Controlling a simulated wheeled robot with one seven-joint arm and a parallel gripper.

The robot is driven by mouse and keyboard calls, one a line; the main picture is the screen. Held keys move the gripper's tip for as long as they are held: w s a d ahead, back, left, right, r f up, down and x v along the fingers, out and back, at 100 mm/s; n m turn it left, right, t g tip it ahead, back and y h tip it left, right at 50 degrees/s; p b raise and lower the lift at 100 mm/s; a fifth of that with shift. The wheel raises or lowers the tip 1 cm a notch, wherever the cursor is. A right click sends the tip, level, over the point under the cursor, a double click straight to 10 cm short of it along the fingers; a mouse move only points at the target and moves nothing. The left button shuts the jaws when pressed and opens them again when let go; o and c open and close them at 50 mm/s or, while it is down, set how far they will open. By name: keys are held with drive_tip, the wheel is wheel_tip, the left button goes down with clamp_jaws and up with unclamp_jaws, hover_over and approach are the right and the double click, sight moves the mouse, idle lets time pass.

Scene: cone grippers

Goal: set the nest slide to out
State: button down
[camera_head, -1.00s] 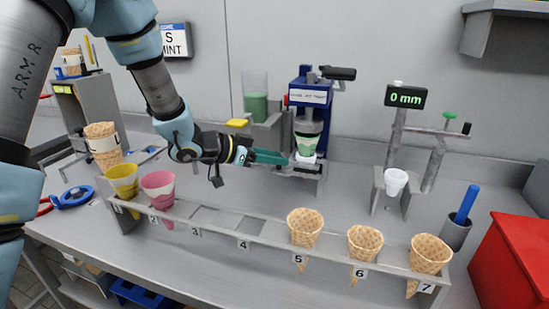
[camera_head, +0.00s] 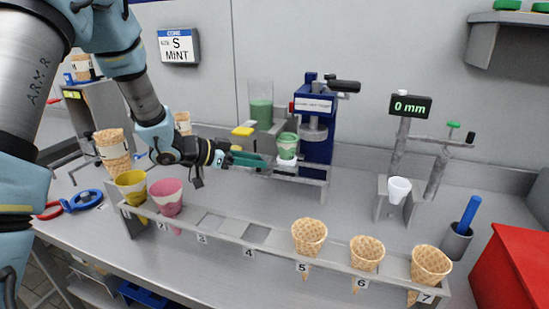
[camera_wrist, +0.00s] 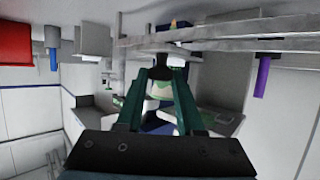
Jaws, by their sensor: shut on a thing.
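The blue press (camera_head: 318,140) stands at the back centre. Its nest slide (camera_head: 287,163) carries a small cup (camera_head: 287,146) with a green band. The cup sits to the left of the press head, clear of the space beneath it. My gripper (camera_head: 262,160), with green fingers, reaches in from the left at the slide.
The cone rack (camera_head: 275,250) runs along the front, with pink and yellow cups at left and waffle cones at right. A green-filled container (camera_head: 261,103) stands just behind my gripper. A gauge (camera_head: 409,106) reads 0 mm. A red box (camera_head: 518,265) is at right.

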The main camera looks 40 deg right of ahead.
drive_tip(key=w+a, duration=0.2)
drive_tip(key=w, duration=0.1)
drive_tip(key=w+a+p, duration=0.1)
drive_tip(key=w, duration=0.1)
drive_tip(key=c, duration=0.5)
unclamp_jaws()
drive_tip(key=shift+c, duration=0.2)
drive_tip(key=shift+a, duration=0.1)
drive_tip(key=b+v, duration=0.2)
drive_tip(key=v, duration=0.5)
drive_tip(key=shift+a+r, duration=0.15)
